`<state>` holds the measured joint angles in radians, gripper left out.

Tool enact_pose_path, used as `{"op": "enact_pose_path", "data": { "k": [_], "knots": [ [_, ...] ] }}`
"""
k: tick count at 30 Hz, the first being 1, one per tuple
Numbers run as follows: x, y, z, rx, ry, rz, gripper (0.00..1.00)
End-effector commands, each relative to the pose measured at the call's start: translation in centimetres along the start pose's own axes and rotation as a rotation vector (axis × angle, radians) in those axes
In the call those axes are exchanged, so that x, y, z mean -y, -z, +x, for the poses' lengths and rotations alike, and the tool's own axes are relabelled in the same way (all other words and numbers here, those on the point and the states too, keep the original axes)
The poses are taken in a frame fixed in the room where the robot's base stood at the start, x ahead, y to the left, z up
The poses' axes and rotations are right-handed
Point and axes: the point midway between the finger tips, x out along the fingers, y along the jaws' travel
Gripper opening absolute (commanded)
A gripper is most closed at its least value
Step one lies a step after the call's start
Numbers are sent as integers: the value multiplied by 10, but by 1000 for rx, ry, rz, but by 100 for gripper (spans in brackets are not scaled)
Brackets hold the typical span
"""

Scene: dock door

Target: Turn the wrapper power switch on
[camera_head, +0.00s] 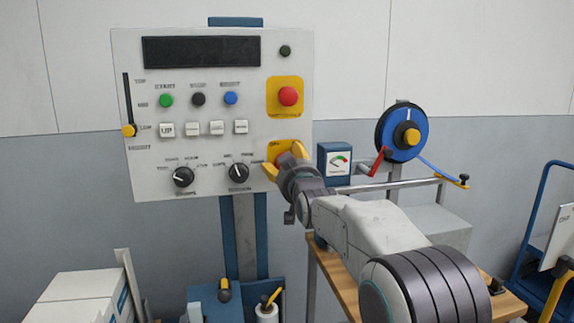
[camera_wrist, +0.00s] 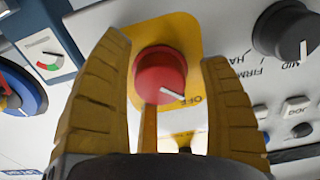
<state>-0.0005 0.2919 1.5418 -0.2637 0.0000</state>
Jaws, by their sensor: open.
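The wrapper power switch is a red round knob (camera_wrist: 160,72) on a yellow plate (camera_wrist: 180,28) at the lower right of the control panel (camera_head: 215,60). Its white pointer line is at the OFF label in the wrist view. My gripper (camera_wrist: 165,55) is open, with one yellow finger on each side of the knob. I cannot tell whether either finger touches it. In the head view my gripper (camera_head: 284,162) covers most of the knob and the lower part of its plate.
A red emergency-stop button (camera_head: 288,96) sits above the switch. A black dial (camera_head: 239,173) is close to its left, and a gauge box (camera_head: 335,163) and a blue reel (camera_head: 397,132) stand to its right. A wooden bench (camera_head: 333,268) is below my arm.

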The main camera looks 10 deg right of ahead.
Motion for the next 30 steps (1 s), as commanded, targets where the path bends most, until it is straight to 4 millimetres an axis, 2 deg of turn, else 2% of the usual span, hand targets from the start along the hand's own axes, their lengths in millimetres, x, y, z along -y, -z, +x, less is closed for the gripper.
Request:
{"op": "enact_pose_path", "data": {
  "k": [10, 30],
  "knots": [
    [0, 0, 1, 1, 0, 0, 70],
    [0, 0, 1, 0, 0, 0, 11]
  ]
}}
